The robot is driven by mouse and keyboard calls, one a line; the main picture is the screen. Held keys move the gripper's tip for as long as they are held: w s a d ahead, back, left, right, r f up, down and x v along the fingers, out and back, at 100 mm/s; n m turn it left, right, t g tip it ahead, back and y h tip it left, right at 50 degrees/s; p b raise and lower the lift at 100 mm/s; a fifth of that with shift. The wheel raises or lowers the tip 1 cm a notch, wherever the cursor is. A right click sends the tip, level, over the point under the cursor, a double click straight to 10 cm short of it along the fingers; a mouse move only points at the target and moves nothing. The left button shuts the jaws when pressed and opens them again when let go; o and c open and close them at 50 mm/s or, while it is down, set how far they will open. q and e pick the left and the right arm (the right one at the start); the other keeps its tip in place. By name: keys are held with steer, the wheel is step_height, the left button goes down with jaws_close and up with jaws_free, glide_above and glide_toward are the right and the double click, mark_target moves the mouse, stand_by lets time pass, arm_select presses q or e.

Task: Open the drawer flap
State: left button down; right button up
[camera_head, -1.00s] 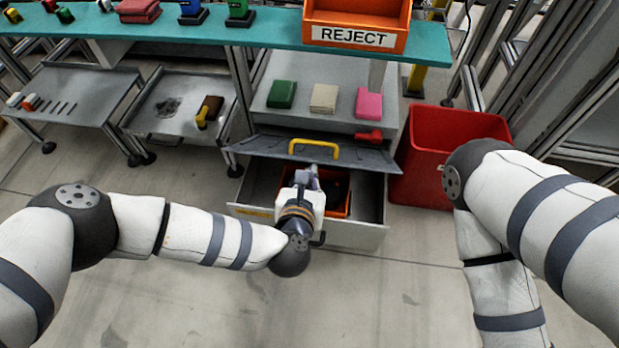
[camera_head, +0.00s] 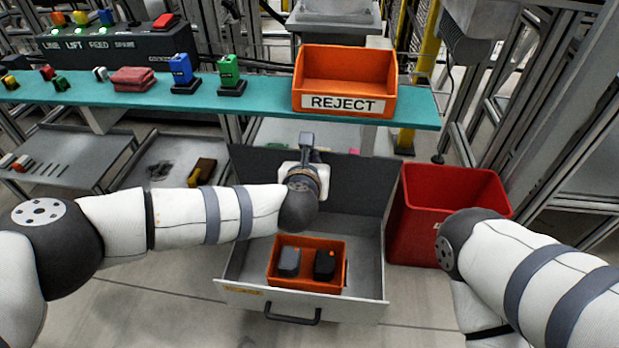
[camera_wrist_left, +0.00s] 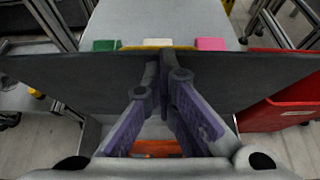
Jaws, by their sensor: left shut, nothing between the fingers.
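The dark grey drawer flap (camera_head: 358,185) stands raised, close to upright, at the back of the pulled-out drawer (camera_head: 345,302). In the left wrist view the flap (camera_wrist_left: 75,85) spans the picture, with its yellow handle (camera_wrist_left: 157,44) along the top edge. My left gripper (camera_head: 306,142) is in front of the flap's near face, shut and empty. In the left wrist view its purple fingers (camera_wrist_left: 164,78) are together near the flap, below the handle; I cannot tell whether they touch it. The handle is hidden in the head view. My right gripper is out of view.
An orange bin (camera_head: 310,286) with two dark items sits in the drawer. A red bin (camera_head: 455,222) stands right beside the drawer. Above is a teal shelf (camera_head: 262,112) with an orange REJECT box (camera_head: 345,84). Floor in front is clear.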

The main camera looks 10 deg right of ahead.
arm_select(q)
steer(key=shift+w+d+r, duration=0.1)
steer(key=shift+w+r, duration=0.05)
steer(key=shift+w, duration=0.2)
steer(key=shift+s, duration=0.1)
